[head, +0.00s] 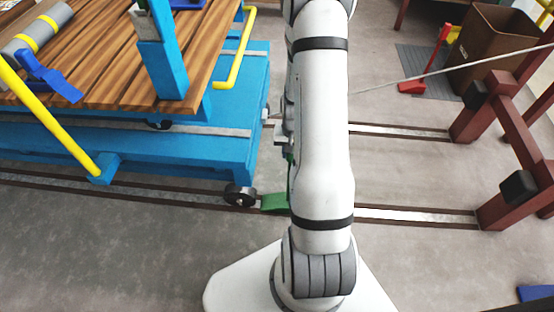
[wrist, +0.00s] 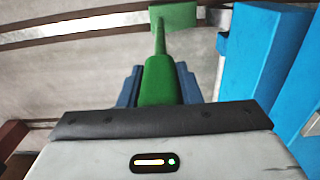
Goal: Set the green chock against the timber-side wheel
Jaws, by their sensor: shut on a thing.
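The green chock (head: 274,202) is at the near rail, just right of the cart's near wheel (head: 240,195). Whether they touch I cannot tell. In the wrist view, the chock's block (wrist: 174,15) is at the top, with its green handle running down between my fingers. My gripper (wrist: 158,70) is shut on that handle. My arm hides most of the gripper and part of the chock in the head view. No wheel is clear in the wrist view.
The blue cart (head: 225,150) with wooden planks (head: 120,60) stands at left and fills the wrist view's right side. Rails (head: 415,215) run right to dark red stands (head: 500,208). A brown bin (head: 490,50) and a red chock-like piece (head: 411,87) are at back right.

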